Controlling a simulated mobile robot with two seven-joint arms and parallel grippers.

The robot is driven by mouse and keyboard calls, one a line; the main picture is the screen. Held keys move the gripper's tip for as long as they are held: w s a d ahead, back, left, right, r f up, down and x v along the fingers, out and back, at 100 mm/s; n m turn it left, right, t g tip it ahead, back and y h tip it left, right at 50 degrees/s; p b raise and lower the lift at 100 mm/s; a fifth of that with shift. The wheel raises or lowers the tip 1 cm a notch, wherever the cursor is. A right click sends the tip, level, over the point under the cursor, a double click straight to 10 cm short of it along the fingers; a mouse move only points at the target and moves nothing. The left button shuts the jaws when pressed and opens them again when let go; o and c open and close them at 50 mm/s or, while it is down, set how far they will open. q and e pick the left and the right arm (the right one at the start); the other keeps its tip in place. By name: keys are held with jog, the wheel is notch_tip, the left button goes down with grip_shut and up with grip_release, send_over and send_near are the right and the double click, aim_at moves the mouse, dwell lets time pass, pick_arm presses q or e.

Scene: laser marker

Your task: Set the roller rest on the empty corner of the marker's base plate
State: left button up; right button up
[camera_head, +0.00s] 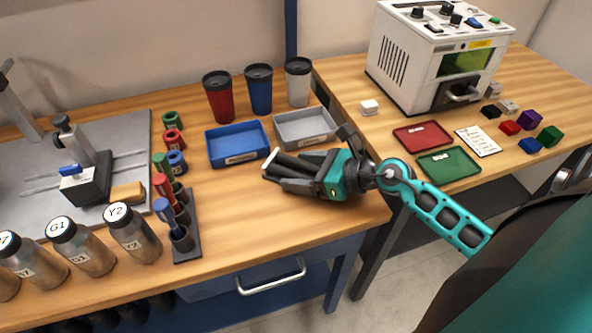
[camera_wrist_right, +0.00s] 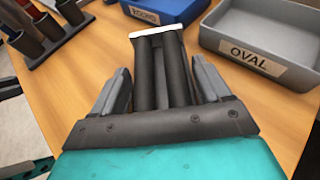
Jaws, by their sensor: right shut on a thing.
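The roller rest (camera_wrist_right: 160,62) has dark parallel rollers and a white end piece. It is between the fingers of my right gripper (camera_head: 284,171), which is shut on it. In the head view its white end (camera_head: 270,159) points left, over the wooden bench in front of the trays. My right gripper's fingers also show on both sides of the rollers in the wrist view (camera_wrist_right: 163,85). The grey base plate (camera_head: 130,142) lies at the left of the bench, carrying a slide fixture (camera_head: 85,180) and a tan block (camera_head: 127,192). Its left part is cut off. My left gripper is out of view.
A rack of coloured-handled tools (camera_head: 185,240) stands between base plate and gripper, with several steel bottles (camera_head: 133,233) in front. A blue tray (camera_head: 237,143), a grey tray (camera_head: 305,127) and three cups are behind. A white machine (camera_head: 440,55) stands on the right bench.

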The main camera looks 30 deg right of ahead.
jog(key=shift+r, duration=0.55)
notch_tip(320, 180, up, 19)
jog(key=p, duration=0.5)
jog(key=shift+s+a+f, duration=0.1)
jog(key=shift+s+a, duration=0.05)
jog(key=shift+a, duration=1.65)
jog(key=shift+s+a, duration=0.1)
jog(key=shift+a, duration=1.65)
